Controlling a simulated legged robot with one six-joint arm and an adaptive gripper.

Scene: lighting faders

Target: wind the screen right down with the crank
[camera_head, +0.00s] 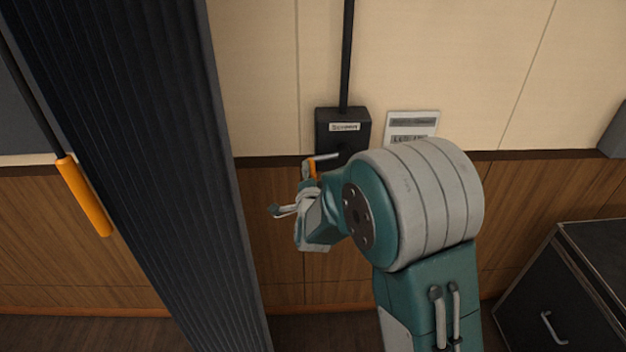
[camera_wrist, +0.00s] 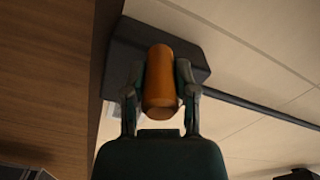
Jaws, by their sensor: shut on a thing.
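The black crank box (camera_head: 342,127) is fixed to the wall, with a small label on its front and a dark pole running up from it. A metal crank arm (camera_head: 322,158) reaches left from the box to an orange crank handle (camera_head: 312,170). My gripper (camera_head: 307,192) is at the handle. In the wrist view the orange handle (camera_wrist: 160,82) stands between my two fingers (camera_wrist: 160,95), which are shut on it; the dark box (camera_wrist: 198,62) is behind. My arm hides part of the box's lower right. The screen itself cannot be made out for certain.
A dark ribbed column (camera_head: 150,150) slants across the left. An orange grip (camera_head: 84,196) on a dark rod hangs left of it. A printed notice (camera_head: 412,124) is on the wall right of the box. A black case (camera_head: 565,290) stands at lower right.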

